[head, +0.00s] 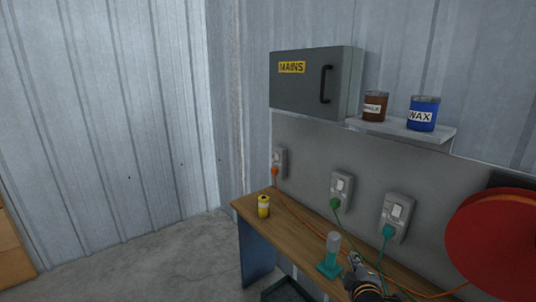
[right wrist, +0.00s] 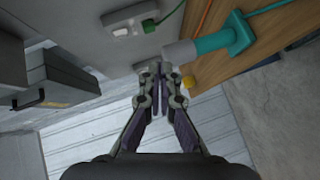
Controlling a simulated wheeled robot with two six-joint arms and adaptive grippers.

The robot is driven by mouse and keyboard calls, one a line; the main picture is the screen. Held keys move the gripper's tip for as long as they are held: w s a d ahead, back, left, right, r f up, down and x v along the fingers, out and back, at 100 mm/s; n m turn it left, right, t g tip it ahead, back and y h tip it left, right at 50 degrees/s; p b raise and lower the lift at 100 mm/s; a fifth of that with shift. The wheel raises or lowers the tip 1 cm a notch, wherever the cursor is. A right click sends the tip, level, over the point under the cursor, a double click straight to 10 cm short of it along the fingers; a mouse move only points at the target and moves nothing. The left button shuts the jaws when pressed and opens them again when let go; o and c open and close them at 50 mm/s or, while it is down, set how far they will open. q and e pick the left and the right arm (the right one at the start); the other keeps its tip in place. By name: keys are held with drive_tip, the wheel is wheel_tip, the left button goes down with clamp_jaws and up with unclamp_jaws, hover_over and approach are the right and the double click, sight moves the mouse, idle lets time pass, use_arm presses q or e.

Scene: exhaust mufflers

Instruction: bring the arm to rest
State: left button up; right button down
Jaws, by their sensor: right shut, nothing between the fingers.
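My right gripper (head: 354,262) shows at the bottom of the head view, above the wooden bench (head: 248,204). In the right wrist view its fingers (right wrist: 158,75) are together with nothing between them. In the head view its tip is close to a grey cylinder on a teal base (head: 329,268). This teal and grey piece also shows in the right wrist view (right wrist: 226,40), beyond the fingertips. I cannot tell whether they touch. My left gripper is in neither view.
A yellow can (head: 263,206) stands at the bench's left end. Wall sockets (head: 341,188) hold plugs with orange and green cables. A grey mains box (head: 312,88) and a shelf (head: 408,133) with brown and blue tins are above. A red reel (head: 495,240) is at right.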

drive_tip(key=s+f+m+g+y, duration=0.1)
drive_tip(key=s+f+m+g, duration=0.35)
drive_tip(key=s, duration=0.55)
drive_tip(key=s+a+f+m+g, duration=0.1)
drive_tip(key=s+f+m+g, duration=0.3)
drive_tip(key=s, duration=0.6)
drive_tip(key=s+f+m+g+y, duration=0.1)
drive_tip(key=s+f+m+g, duration=0.3)
drive_tip(key=s, duration=0.6)
drive_tip(key=s+d+f+p, duration=0.1)
drive_tip(key=s+f, duration=0.1)
drive_tip(key=f, duration=1.2)
drive_tip(key=s+d+f, duration=0.1)
drive_tip(key=d+f, duration=0.1)
drive_tip(key=f, duration=1.2)
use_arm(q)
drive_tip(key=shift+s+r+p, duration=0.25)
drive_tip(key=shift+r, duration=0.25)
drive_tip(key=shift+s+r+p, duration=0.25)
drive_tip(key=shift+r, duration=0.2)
use_arm(e)
drive_tip(key=s+f+g, duration=0.1)
drive_tip(key=s+f, duration=1.3)
drive_tip(key=s, duration=0.4)
drive_tip(key=shift+d, duration=0.4)
